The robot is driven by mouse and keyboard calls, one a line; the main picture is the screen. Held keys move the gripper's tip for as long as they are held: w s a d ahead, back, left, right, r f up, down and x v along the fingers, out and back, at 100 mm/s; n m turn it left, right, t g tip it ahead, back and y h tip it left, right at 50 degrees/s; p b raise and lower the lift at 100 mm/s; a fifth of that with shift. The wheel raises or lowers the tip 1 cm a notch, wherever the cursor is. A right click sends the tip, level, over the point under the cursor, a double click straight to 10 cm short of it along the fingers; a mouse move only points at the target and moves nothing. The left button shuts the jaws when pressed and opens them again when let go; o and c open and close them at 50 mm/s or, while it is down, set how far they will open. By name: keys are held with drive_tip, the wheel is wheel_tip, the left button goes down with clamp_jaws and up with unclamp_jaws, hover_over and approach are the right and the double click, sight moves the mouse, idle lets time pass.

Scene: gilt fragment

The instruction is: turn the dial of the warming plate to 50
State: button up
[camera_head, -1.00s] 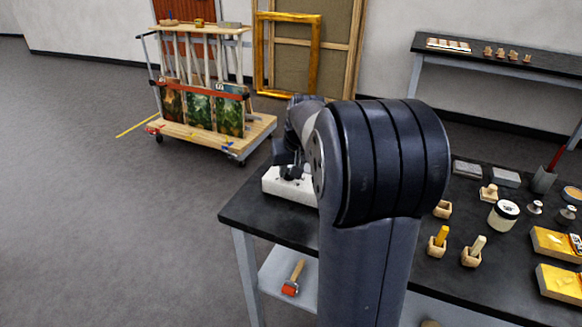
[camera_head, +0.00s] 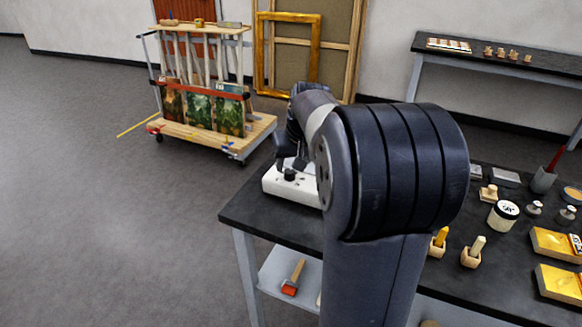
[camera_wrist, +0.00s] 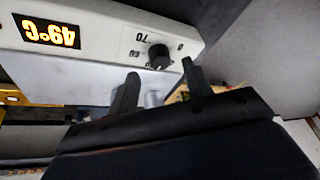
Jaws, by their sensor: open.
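The warming plate (camera_head: 292,189) is a white box on the left end of the black table, partly hidden behind my arm. In the wrist view its white front panel (camera_wrist: 100,38) shows upside down, with a lit display (camera_wrist: 49,30) reading 49°C. The black dial (camera_wrist: 159,56) has marks 0 and 70 beside it. My gripper (camera_wrist: 160,78) is open, its two dark fingers pointing toward the panel, one on each side of the dial's position. The dial shows clear just past the fingertips; I cannot tell whether either finger touches it. In the head view my gripper (camera_head: 289,160) is close above the plate.
A roller with a wooden handle (camera_head: 293,277) lies on the lower shelf. A cart (camera_head: 205,95) stands at the back left, with open floor in front.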

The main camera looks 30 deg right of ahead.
sight(290, 172)
drive_tip(key=v, duration=0.7)
drive_tip(key=shift+r+p, duration=0.3)
drive_tip(key=shift+s, duration=0.15)
drive_tip(key=b+x, duration=0.1)
drive_tip(key=x, duration=1)
drive_tip(key=shift+s, duration=0.1)
drive_tip(key=shift+f, duration=0.1)
drive_tip(key=shift+n+y+b, duration=0.3)
drive_tip(key=shift+n+b, duration=0.1)
drive_tip(key=shift+n, duration=0.3)
drive_tip(key=shift+m, duration=0.3)
